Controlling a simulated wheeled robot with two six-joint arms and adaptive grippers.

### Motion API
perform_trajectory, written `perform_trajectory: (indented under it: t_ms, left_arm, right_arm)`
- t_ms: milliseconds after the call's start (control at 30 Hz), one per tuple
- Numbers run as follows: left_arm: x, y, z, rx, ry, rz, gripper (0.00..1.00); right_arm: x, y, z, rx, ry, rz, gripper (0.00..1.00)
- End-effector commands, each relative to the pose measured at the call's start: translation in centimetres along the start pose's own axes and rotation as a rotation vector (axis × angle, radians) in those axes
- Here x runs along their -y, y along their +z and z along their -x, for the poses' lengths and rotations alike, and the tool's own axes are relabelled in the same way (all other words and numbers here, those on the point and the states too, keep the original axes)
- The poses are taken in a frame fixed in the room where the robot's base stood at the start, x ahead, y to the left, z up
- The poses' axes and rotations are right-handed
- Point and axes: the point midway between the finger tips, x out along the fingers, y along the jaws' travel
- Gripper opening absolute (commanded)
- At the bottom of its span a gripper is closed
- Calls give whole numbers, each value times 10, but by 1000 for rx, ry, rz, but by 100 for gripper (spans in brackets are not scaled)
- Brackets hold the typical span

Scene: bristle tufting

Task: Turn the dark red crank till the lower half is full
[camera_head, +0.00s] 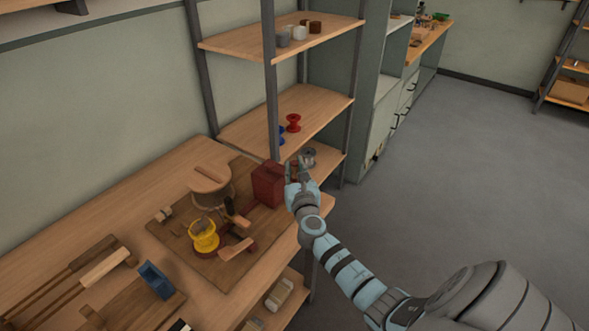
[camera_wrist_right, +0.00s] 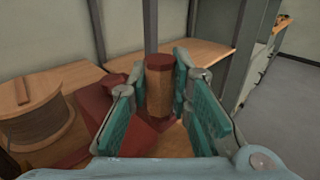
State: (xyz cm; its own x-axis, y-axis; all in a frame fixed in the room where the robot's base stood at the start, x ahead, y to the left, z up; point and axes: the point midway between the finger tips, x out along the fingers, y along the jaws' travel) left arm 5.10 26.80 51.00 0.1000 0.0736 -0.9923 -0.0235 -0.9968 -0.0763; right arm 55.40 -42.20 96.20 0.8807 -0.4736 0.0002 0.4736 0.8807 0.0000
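A dark red box (camera_head: 267,185) stands at the right end of the workbench; dark red parts of it (camera_wrist_right: 92,108) also show in the right wrist view. The crank's upright handle (camera_wrist_right: 159,85), brown with a dark red cap, stands between the fingers of my right gripper (camera_wrist_right: 160,100). The fingers are apart, with gaps visible on both sides of the handle. In the head view my right gripper (camera_head: 299,172) is just right of the box and hides most of the crank. A large wooden reel (camera_head: 209,188) stands left of the box. My left gripper is out of view.
A yellow spool (camera_head: 204,236) and wooden-handled parts (camera_head: 237,250) sit on a dark board. A blue block (camera_head: 156,280) lies nearer. A shelf rack (camera_head: 270,90) with a red spool (camera_head: 293,122) stands close behind the gripper. Open floor (camera_head: 450,180) lies right.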

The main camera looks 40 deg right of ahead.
Motion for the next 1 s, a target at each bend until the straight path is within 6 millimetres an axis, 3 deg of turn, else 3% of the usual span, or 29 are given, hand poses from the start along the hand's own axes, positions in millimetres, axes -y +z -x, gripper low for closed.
perform_trajectory:
  t_ms: [467, 733, 1000]
  left_arm:
    - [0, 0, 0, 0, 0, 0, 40]
    - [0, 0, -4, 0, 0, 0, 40]
    - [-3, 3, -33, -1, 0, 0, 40]
  right_arm:
    - [1, 0, -1, 0, 13, 1, 0]
    - [8, -2, -8, 2, 110, 4, 0]
    - [18, -6, -25, 5, 321, 5, 0]
